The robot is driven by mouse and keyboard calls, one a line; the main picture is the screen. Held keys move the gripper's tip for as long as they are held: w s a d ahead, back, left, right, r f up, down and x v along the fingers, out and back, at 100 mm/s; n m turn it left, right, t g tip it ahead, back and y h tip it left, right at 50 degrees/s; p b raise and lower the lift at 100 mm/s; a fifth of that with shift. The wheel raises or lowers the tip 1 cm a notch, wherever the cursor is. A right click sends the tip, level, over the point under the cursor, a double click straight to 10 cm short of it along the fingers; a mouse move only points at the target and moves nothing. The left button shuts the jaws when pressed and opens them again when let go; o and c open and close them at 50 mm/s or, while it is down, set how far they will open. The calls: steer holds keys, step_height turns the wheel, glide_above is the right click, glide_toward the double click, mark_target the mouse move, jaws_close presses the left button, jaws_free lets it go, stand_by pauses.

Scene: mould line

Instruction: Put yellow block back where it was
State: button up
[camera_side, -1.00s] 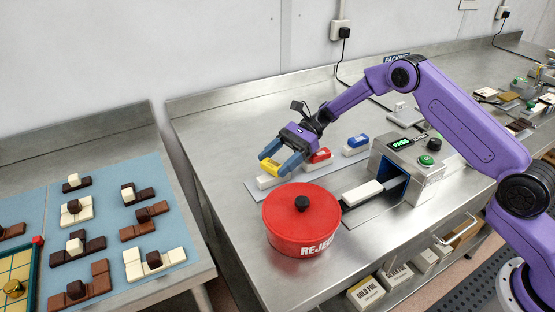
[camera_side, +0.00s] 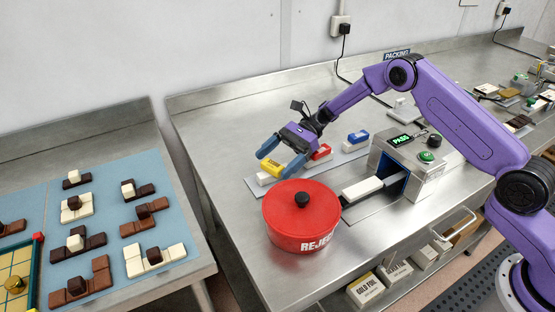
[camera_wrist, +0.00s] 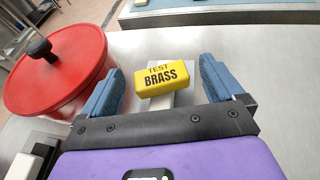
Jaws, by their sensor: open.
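The yellow block (camera_side: 271,167), marked "TEST BRASS", rests on a white block (camera_side: 266,178) at the left end of a grey strip (camera_side: 316,167). My gripper (camera_side: 272,157) is open around the yellow block. In the wrist view the yellow block (camera_wrist: 163,79) lies between the two blue fingers of my gripper (camera_wrist: 162,88), with a gap on both sides. A red block (camera_side: 320,152) and a blue block (camera_side: 358,137) sit on white blocks further along the same strip.
A red lidded pot (camera_side: 290,220) marked "REJECT" stands just in front of the strip. A grey machine (camera_side: 415,150) with a green "PASS" display is to the right, with a white bar (camera_side: 362,188) at its opening. A blue mat (camera_side: 110,210) with chocolate pieces lies on the left table.

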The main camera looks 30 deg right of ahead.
steer(key=shift+r, duration=0.4)
steer(key=v, duration=1.2)
steer(key=s+a+r+n+g+h, duration=0.1)
steer(key=s+a+r+n+h, duration=0.2)
steer(key=s, duration=0.4)
steer(key=s+a+r+n+g+h, duration=0.1)
steer(key=s+a+n+h, duration=0.15)
steer(key=s+n, duration=0.35)
steer(key=s+a+r+n+g+h, duration=0.1)
steer(key=s+r+n+h, duration=0.15)
steer(key=s, duration=0.55)
steer(key=s+d+n+t+h, duration=0.2)
steer(key=s+d+n+t, duration=0.1)
steer(key=s+d+n, duration=0.3)
steer(key=s+d+n+t+h, duration=0.3)
steer(key=s+d+n, duration=0.3)
steer(key=s+n, duration=0.4)
steer(key=s, duration=0.5)
steer(key=shift+f+n, duration=0.35)
steer(key=shift+s, duration=0.1)
